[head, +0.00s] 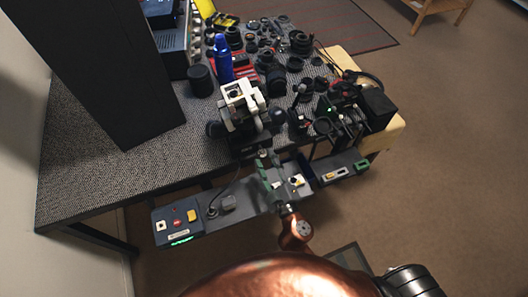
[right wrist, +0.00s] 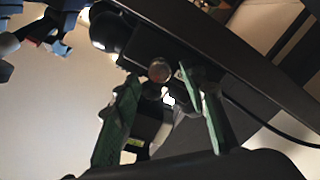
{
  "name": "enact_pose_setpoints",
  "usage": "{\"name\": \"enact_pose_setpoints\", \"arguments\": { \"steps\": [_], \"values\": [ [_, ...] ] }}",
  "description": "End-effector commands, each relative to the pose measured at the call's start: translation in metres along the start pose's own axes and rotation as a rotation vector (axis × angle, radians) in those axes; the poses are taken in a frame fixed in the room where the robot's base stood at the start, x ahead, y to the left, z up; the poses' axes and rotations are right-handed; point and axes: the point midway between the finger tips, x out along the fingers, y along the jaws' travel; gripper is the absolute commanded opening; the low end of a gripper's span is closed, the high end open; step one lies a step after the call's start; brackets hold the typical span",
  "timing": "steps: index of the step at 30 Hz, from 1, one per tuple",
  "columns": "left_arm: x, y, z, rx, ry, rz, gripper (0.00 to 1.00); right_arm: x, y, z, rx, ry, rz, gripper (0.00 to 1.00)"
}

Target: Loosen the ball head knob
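My right gripper (head: 264,158) reaches up to the front edge of the table, just below a black and white device (head: 240,97) that stands there. In the right wrist view its two green-padded fingers (right wrist: 158,78) are spread apart. A small round brownish knob end (right wrist: 159,70) shows between the fingertips, against a dark block. I take it for the ball head knob; I cannot tell whether either finger touches it. A dark rounded part (right wrist: 105,30) lies up and left of the knob. In the head view the knob is too small to make out. My left gripper is not in view.
The grey table (head: 100,165) holds a blue bottle (head: 223,58), several lenses and black parts at the back, and a tall black panel (head: 110,70) at left. A control strip (head: 178,225) runs below the front edge. A cable (right wrist: 260,120) hangs right of the fingers.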

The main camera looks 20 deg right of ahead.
Motion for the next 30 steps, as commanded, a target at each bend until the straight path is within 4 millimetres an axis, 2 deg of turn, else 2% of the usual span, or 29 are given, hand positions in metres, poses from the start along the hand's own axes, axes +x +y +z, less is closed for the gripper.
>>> {"name": "enact_pose_setpoints", "arguments": {
  "steps": [3,7,18,30],
  "values": [
    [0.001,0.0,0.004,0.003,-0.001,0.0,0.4,0.017,0.0,-0.002,-0.002,0.003,0.0,0.39],
    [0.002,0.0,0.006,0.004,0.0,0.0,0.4,0.029,0.0,0.0,-0.001,0.001,-0.001,0.39],
    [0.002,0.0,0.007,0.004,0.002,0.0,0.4,0.033,0.0,0.002,0.0,-0.003,0.001,0.38],
    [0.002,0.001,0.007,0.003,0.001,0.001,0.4,0.033,0.001,0.002,0.0,-0.004,0.002,0.1]
  ]
}}
